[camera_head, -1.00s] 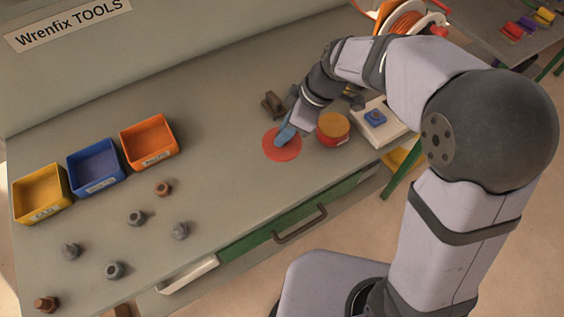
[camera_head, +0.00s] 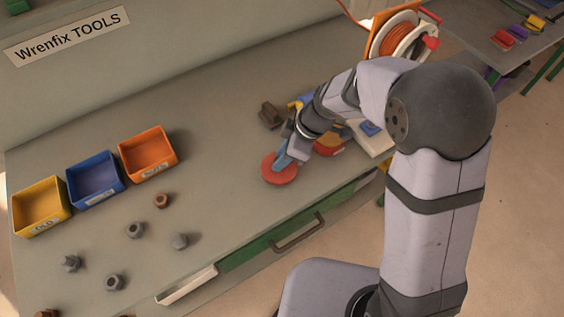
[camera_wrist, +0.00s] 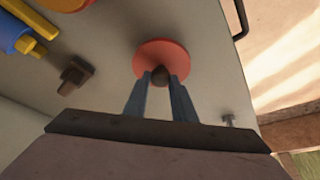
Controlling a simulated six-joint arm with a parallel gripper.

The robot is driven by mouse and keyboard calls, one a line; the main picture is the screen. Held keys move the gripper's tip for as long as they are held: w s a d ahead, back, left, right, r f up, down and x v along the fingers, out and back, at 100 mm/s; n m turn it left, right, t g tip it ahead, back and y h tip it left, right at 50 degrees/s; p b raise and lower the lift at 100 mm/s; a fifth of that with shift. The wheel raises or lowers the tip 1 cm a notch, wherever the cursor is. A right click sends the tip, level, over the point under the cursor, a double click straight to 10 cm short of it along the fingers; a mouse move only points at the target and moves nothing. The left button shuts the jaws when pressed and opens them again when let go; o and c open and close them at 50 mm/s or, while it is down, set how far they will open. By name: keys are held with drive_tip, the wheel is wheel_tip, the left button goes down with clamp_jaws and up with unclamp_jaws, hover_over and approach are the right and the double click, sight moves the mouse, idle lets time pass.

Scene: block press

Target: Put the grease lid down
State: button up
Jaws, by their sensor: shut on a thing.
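The grease lid (camera_head: 277,172) is a flat red disc on the right part of the grey bench, in front of the brown clamp-like block. My gripper (camera_head: 286,160) comes down over it from the right with its blue fingers. In the wrist view, the lid (camera_wrist: 160,52) has a dark brown knob (camera_wrist: 159,77), and my fingertips (camera_wrist: 158,80) are shut on that knob. The lid looks level and at or close to the bench top; I cannot tell whether it touches. A round red tin with an orange-yellow top (camera_head: 330,146) stands just right of it, partly hidden by my wrist.
The brown block (camera_head: 270,115) and a blue-and-yellow item (camera_head: 300,102) lie behind. Yellow (camera_head: 42,227), blue (camera_head: 97,195) and orange (camera_head: 150,168) bins stand left, with several nuts in front. A pale box with a blue button (camera_head: 372,130) is at right. Bench is clear between bins and lid.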

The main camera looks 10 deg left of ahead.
drive_tip(key=shift+f, duration=1.65)
drive_tip(key=shift+f, duration=0.2)
drive_tip(key=o, duration=1)
drive_tip(key=shift+r, duration=0.1)
drive_tip(key=shift+r, duration=0.1)
drive_tip(key=shift+w+d+r, duration=0.1)
drive_tip(key=shift+d+r, duration=0.05)
drive_tip(key=shift+r, duration=0.3)
drive_tip(key=b+v, duration=0.2)
drive_tip(key=v, duration=0.9)
drive_tip(key=shift+d, duration=0.1)
